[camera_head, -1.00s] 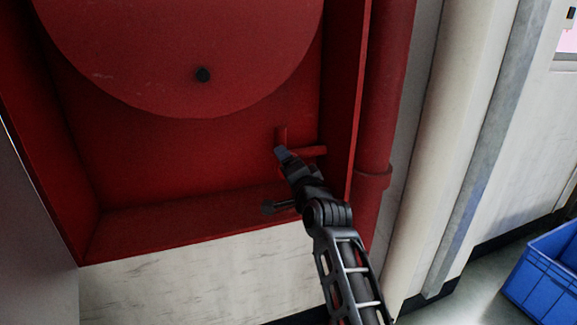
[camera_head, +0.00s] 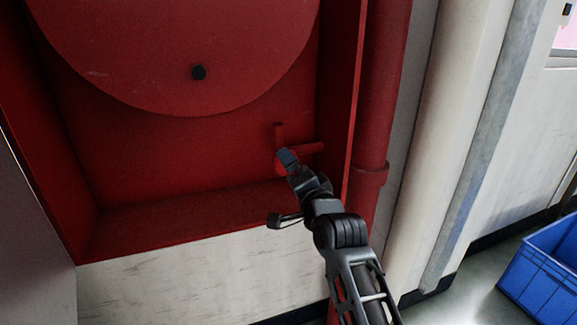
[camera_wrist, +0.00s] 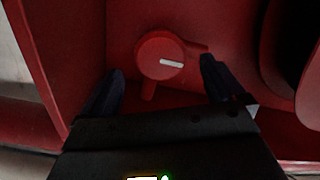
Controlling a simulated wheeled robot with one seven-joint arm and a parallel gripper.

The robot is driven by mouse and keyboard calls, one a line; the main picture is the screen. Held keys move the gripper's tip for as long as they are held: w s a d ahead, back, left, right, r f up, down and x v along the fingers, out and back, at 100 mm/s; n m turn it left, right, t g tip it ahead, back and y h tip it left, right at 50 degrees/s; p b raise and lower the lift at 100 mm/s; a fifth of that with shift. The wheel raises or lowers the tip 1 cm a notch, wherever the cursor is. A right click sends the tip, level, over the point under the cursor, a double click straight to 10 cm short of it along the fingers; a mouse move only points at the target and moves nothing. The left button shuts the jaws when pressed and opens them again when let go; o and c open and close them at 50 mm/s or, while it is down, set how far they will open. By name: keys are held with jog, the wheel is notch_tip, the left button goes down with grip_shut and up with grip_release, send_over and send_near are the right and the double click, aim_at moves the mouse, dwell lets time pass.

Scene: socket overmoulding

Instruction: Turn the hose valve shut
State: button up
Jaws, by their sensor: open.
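The hose valve is a round red knob (camera_wrist: 160,56) with a white bar mark, seen ahead of my gripper in the wrist view. The bar lies nearly level in that view. Red pipe stubs lead off from the knob; in the head view the valve pipes (camera_head: 305,149) show at the lower right inside the red cabinet. My gripper (camera_head: 288,160) is in front of the valve there and hides the knob. In the wrist view my gripper (camera_wrist: 160,88) is open, one dark finger on each side below the knob. I see no finger touching it.
The red cabinet (camera_head: 150,215) has a side wall close to the right of the valve. A large red reel disc (camera_head: 150,60) with a black hub fills its upper part. A red vertical pipe (camera_head: 378,110) runs outside, right. A blue crate (camera_head: 545,275) stands on the floor.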

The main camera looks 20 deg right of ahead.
jog(key=shift+s, duration=1.2)
jog(key=s+d+f+n, duration=0.2)
jog(key=s+f+n, duration=0.15)
jog(key=s, duration=0.55)
jog(key=s+d+f+n+g, duration=0.1)
jog(key=s+f+n, duration=0.1)
jog(key=s+f, duration=0.5)
jog(key=s+d+f+n, duration=0.2)
jog(key=s+n, duration=0.1)
jog(key=s, duration=0.8)
jog(key=s+a+r+n+g, duration=0.1)
jog(key=s+a+r+n, duration=0.1)
jog(key=s, duration=1.1)
jog(key=s+a+r+n+g, duration=0.1)
jog(key=s+a+r+n, duration=0.1)
jog(key=s, duration=1.1)
notch_tip(320, 180, up, 2)
jog(key=shift+s+a+r, duration=0.1)
jog(key=shift+s+a, duration=0.15)
jog(key=shift+a, duration=0.35)
jog(key=shift+n, duration=0.25)
